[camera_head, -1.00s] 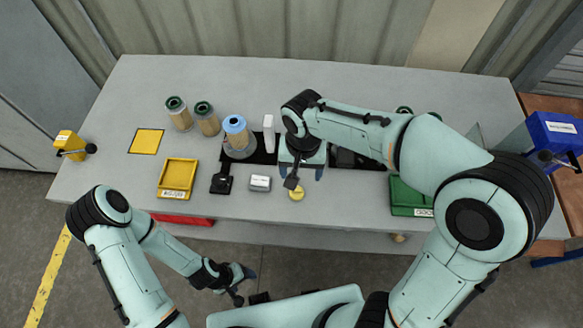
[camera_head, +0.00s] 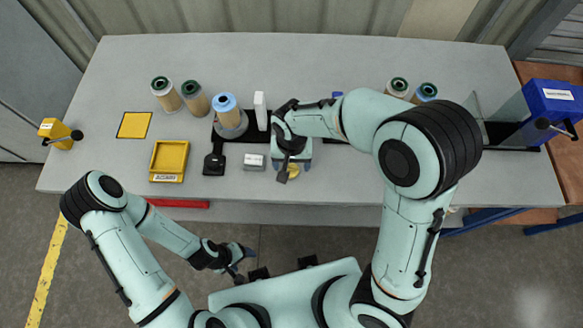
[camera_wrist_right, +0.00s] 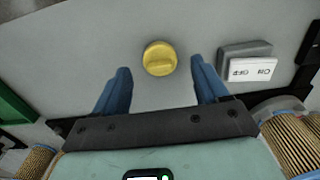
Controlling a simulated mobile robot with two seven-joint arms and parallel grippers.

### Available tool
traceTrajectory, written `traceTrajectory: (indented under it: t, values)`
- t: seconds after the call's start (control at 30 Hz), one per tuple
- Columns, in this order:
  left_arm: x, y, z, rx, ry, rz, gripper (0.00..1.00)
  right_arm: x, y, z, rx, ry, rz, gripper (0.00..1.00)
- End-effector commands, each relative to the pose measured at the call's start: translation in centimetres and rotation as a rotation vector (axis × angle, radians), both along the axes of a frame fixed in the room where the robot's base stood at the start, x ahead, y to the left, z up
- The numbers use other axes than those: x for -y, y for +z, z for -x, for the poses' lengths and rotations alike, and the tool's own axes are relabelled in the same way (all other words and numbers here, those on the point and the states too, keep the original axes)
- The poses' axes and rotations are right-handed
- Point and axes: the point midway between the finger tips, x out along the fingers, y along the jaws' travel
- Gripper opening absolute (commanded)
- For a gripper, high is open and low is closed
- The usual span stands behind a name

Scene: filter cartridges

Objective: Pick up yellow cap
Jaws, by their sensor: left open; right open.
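The yellow cap (camera_wrist_right: 160,58) is a round disc with a raised grip bar, lying on the grey table. In the head view it is mostly hidden under my right gripper (camera_head: 293,168). In the right wrist view my right gripper (camera_wrist_right: 160,68) is open, its blue fingertips on either side of the cap and slightly short of its centre. The fingers appear apart from the cap; their height above the table cannot be told. My left gripper (camera_head: 242,260) is open and empty, in front of the table's edge.
A small labelled grey box (camera_wrist_right: 247,64) lies right of the cap in the wrist view. A yellow tray (camera_head: 154,162), a black stand (camera_head: 214,164) and a cartridge with a blue top (camera_head: 228,112) are further left. A green tray (camera_wrist_right: 14,106) shows at the wrist view's left.

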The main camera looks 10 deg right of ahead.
Motion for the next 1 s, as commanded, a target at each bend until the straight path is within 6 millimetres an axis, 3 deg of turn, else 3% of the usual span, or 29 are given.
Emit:
traceTrajectory:
  t: [0.13,0.4,0.47,0.57,1.0]
  values:
    - [0.0,-0.2,0.2,-0.002,0.0,-0.001,0.7,0.0,-1.8,0.0,-0.001,-0.001,0.001,0.73]
    - [0.0,-0.2,0.1,-0.002,0.0,-0.001,0.7,0.0,-2.0,0.0,0.001,0.0,-0.001,0.73]
    - [0.0,-0.2,0.1,-0.002,0.0,-0.001,0.7,0.0,-2.0,0.0,0.001,0.0,-0.001,0.57]
    - [0.0,-0.2,0.1,-0.002,0.0,-0.001,0.7,0.0,-2.0,0.0,0.001,0.0,-0.001,0.24]
    - [0.0,-0.1,0.1,-0.001,0.0,0.0,0.7,0.0,-1.5,-0.1,0.003,0.0,-0.002,0.24]
